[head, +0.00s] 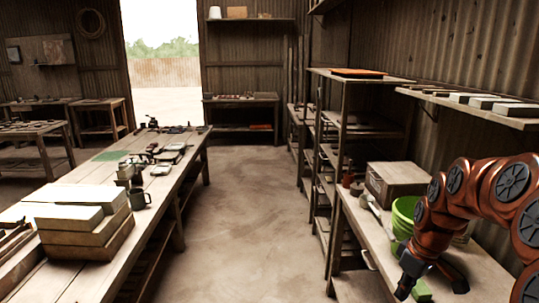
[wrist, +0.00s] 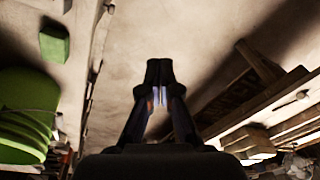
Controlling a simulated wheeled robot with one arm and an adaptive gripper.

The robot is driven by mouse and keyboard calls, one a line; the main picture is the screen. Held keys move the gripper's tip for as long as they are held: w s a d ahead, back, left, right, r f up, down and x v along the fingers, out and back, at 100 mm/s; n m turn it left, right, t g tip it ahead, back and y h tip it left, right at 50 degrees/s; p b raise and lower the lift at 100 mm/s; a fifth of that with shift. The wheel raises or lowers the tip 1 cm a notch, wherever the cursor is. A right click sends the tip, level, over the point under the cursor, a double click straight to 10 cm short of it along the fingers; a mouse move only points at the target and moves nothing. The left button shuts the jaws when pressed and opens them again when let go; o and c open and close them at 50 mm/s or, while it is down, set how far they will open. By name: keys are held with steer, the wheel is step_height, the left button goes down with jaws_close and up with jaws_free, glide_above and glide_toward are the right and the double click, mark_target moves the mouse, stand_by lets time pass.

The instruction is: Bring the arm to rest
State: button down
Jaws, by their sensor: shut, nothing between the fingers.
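My orange-red arm (head: 470,190) is bent over the right workbench (head: 455,245) in the head view. My black gripper (head: 405,287) points downward near the bench's front edge, beside a green block (head: 421,291). In the wrist view my gripper (wrist: 159,72) has its fingertips together, with nothing between them. The floor shows behind the fingertips there. The green block (wrist: 54,42) lies on the bench at the upper left of the wrist view, apart from the fingers.
A green bucket (head: 404,213) stands close behind my gripper; it also shows in the wrist view (wrist: 30,105). A box (head: 397,181) sits farther back on the bench. A shelf (head: 480,110) hangs above. A left table (head: 150,200) holds blocks and tools. The aisle floor (head: 245,210) is clear.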

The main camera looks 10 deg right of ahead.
steer(key=s+a+r, duration=0.2)
steer(key=s+a, duration=0.2)
steer(key=a, duration=0.4)
steer(key=s+a+f+m+g, duration=0.1)
steer(key=s+a+m, duration=0.1)
steer(key=s+a, duration=0.4)
steer(key=s+a+m+g+h, duration=0.1)
steer(key=s+a, duration=0.5)
steer(key=s, duration=0.7)
steer(key=shift+s+f+m+g, duration=0.2)
steer(key=shift+f+m+g, duration=0.15)
steer(key=shift+m, duration=0.45)
steer(key=shift+d, duration=0.15)
